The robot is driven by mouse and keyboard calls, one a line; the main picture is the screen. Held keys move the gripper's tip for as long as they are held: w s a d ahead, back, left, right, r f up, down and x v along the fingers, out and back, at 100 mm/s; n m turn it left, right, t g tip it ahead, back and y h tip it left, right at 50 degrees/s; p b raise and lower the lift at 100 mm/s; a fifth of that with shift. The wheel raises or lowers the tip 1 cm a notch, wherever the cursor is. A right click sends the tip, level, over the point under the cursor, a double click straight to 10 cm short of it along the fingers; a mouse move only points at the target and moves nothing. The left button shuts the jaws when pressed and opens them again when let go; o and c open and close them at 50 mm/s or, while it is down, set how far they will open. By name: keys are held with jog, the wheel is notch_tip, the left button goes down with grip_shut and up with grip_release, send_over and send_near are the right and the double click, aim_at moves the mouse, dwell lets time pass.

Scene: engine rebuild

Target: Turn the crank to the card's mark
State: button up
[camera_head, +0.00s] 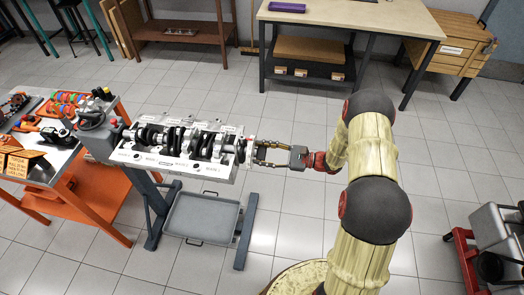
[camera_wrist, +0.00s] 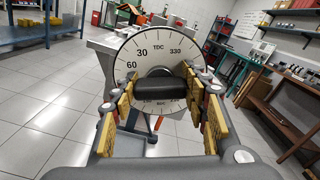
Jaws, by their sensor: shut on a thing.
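The engine block (camera_head: 185,160) is held on a stand, with the crankshaft (camera_head: 190,140) lying along its top. At the crankshaft's right end, my gripper (camera_head: 262,150) is closed on the crank. In the wrist view, my gripper (camera_wrist: 160,95) has its yellow-padded fingers on both sides of a black bar (camera_wrist: 162,93). Behind the bar is a white degree dial (camera_wrist: 140,78); TDC is near its top, 30 and 60 to the left, 330 to the right. The bar hides its middle; lower numbers are partly hidden. Yellow-orange cards (camera_head: 17,165) stand at far left, too small to read.
An orange-framed cart (camera_head: 85,195) with tools and coloured parts stands left of the block. A grey drip tray (camera_head: 200,217) lies under the block. A workbench (camera_head: 345,20) is at the back. A red-framed stand (camera_head: 466,260) is at lower right. The floor between is clear.

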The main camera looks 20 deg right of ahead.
jog(key=shift+m+p, duration=1.35)
jog(key=shift+m, duration=0.75)
jog(key=o, duration=1.1)
jog(key=shift+c, duration=0.2)
jog(key=shift+o, duration=0.6)
jog(key=shift+d, duration=0.15)
jog(key=v, duration=1.1)
jog(key=shift+s+d, duration=0.2)
jog(key=shift+d, duration=0.15)
